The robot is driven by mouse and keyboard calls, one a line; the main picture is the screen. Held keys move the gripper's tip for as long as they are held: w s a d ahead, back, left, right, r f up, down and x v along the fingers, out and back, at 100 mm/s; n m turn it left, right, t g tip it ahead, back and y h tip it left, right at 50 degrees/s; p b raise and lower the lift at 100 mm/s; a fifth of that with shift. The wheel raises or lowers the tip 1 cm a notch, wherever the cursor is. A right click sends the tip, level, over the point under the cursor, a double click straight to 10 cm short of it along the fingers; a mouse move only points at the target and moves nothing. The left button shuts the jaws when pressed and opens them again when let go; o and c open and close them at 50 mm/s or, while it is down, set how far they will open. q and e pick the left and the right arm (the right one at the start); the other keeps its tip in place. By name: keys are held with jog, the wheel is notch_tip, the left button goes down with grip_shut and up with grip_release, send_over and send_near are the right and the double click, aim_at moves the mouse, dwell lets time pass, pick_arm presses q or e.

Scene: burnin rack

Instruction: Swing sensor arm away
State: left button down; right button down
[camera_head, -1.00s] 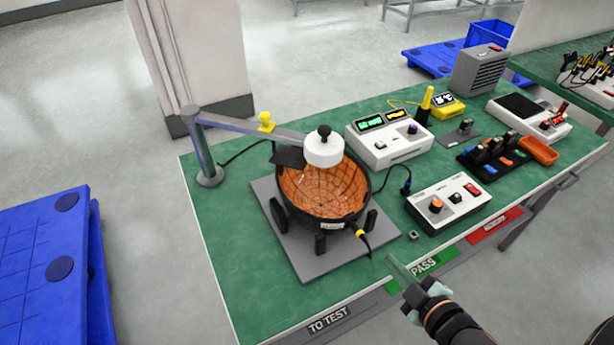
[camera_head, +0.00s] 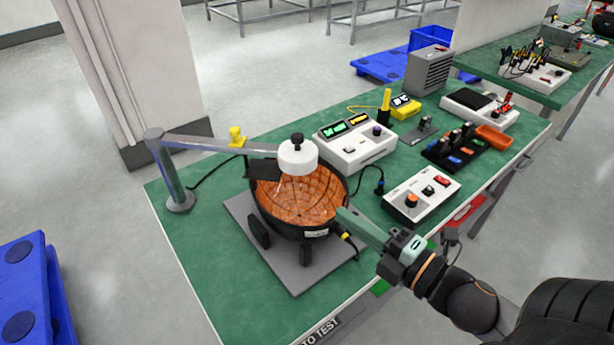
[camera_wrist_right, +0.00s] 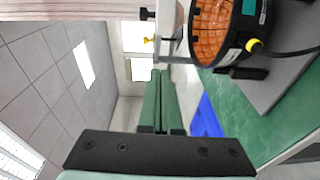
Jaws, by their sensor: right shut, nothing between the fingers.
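The sensor arm (camera_head: 205,145) is a grey bar on a post at the table's left. It reaches right to a white cylindrical head with a black knob (camera_head: 297,157), which hangs over the round black bowl-shaped fixture (camera_head: 300,200) with an orange meshed inside. A yellow knob (camera_head: 236,136) stands on the bar. My right gripper (camera_head: 345,214) has its green fingers closed and empty near the bowl's right rim; I cannot tell if they touch it. In the right wrist view the closed fingers (camera_wrist_right: 160,95) point past the bowl (camera_wrist_right: 222,30). My left gripper is not in view.
The bowl stands on a grey plate (camera_head: 290,275) on the green table (camera_head: 200,245). A white meter box (camera_head: 355,150) and a white control box (camera_head: 422,195) stand to the right. A yellow-ended cable leaves the bowl's front. The table's left front is clear.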

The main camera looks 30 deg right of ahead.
jog(key=w, duration=0.1)
send_near(294, 167)
jog(key=a+x, duration=0.1)
jog(key=x, duration=0.4)
jog(key=shift+w+d+f, duration=0.1)
jog(key=shift+w+d, duration=0.15)
jog(key=shift+w, duration=0.15)
jog(key=shift+d, duration=0.15)
dwell(0.4)
